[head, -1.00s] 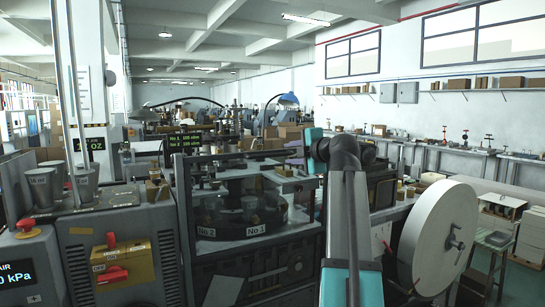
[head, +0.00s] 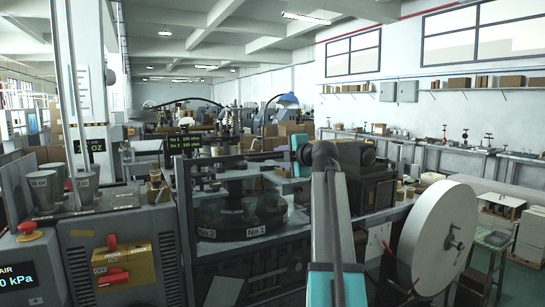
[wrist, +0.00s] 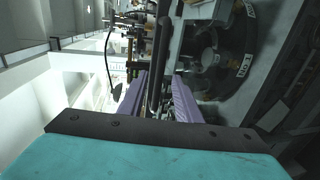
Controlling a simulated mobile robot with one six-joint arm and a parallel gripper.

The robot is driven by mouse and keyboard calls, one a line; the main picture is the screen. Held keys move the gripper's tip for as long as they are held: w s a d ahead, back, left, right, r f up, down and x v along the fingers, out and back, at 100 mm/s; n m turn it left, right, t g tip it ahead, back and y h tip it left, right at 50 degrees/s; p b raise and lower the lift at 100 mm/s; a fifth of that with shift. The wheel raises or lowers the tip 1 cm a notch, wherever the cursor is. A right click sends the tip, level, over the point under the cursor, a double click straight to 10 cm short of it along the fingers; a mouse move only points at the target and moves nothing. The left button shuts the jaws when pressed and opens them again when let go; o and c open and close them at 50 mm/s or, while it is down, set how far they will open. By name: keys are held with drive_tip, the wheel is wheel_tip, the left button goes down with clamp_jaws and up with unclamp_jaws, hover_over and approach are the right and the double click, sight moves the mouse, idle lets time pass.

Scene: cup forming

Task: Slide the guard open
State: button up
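The guard (head: 181,205) is a clear panel in a dark frame. It stands across the front of the turret (head: 235,232), whose labels read No 1 and No 2. The turret also shows in the wrist view (wrist: 222,55), turned on its side. My gripper (head: 298,150) is near the guard's upper right end, partly hidden by my arm. In the wrist view its two lavender fingers (wrist: 158,98) are apart, with a dark bar (wrist: 160,60) running between them. I cannot tell whether the bar is part of the guard or whether the fingers touch it.
A large white reel (head: 437,237) stands at the right front. A dark machine housing (head: 375,190) is right of the turret. A display (head: 185,143) hangs behind the guard.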

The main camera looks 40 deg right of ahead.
sight(274, 157)
drive_tip(key=p+x, duration=0.1)
drive_tip(key=x, duration=0.5)
drive_tip(key=shift+w+d, duration=0.1)
drive_tip(key=shift+w, duration=0.15)
drive_tip(key=shift+c, duration=0.4)
clamp_jaws()
